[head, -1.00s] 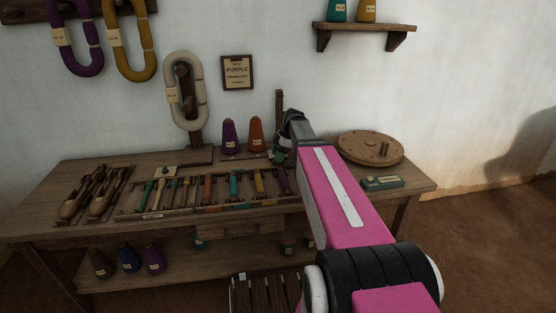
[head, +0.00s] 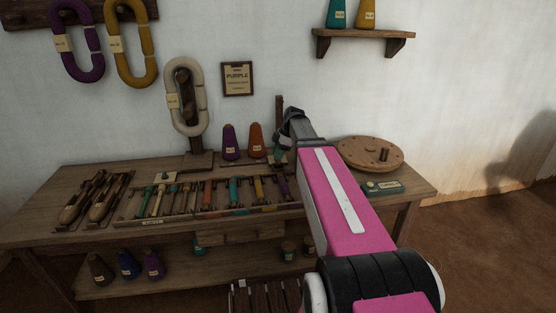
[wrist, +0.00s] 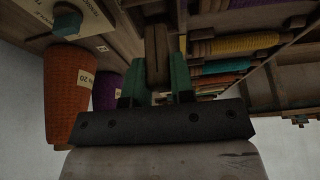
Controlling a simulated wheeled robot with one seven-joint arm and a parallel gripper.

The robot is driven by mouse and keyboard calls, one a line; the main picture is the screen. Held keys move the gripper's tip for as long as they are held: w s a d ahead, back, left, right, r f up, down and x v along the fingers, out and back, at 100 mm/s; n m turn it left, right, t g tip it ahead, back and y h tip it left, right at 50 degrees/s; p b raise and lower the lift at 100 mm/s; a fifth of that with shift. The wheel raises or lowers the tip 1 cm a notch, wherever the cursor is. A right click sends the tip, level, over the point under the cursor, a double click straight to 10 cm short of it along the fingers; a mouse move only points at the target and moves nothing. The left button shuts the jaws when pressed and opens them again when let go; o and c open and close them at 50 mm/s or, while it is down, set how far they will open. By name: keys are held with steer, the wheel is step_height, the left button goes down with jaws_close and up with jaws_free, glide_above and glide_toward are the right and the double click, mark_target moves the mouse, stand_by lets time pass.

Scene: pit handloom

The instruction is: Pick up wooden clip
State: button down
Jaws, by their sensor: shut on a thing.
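In the wrist view my gripper (wrist: 157,78) has its two green fingers closed on the wooden clip (wrist: 157,50), a brown wooden piece standing up between them. In the head view my gripper (head: 279,156) is over the back right of the workbench, beside the orange cone, and is mostly hidden by my pink arm. The clip cannot be made out in the head view.
An orange cone (wrist: 70,95) and a purple cone (wrist: 107,92) stand close beside my gripper. The workbench (head: 95,240) holds a rack of coloured bobbins (head: 210,195), shuttles (head: 95,200) and a round wooden disc (head: 368,153). A small sign (head: 237,78) hangs on the wall.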

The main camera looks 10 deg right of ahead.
steer(key=s+a+r, duration=0.4)
steer(key=a+r, duration=0.3)
steer(key=a, duration=0.4)
steer(key=shift+r, duration=0.35)
steer(key=w+a+r, duration=0.5)
steer(key=w, duration=0.6)
steer(key=w+a+r, duration=0.4)
steer(key=w+r, duration=0.2)
steer(key=w, duration=0.5)
steer(key=shift+s+f, duration=0.2)
steer(key=shift+f, duration=2.55)
step_height(320, 180, up, 5)
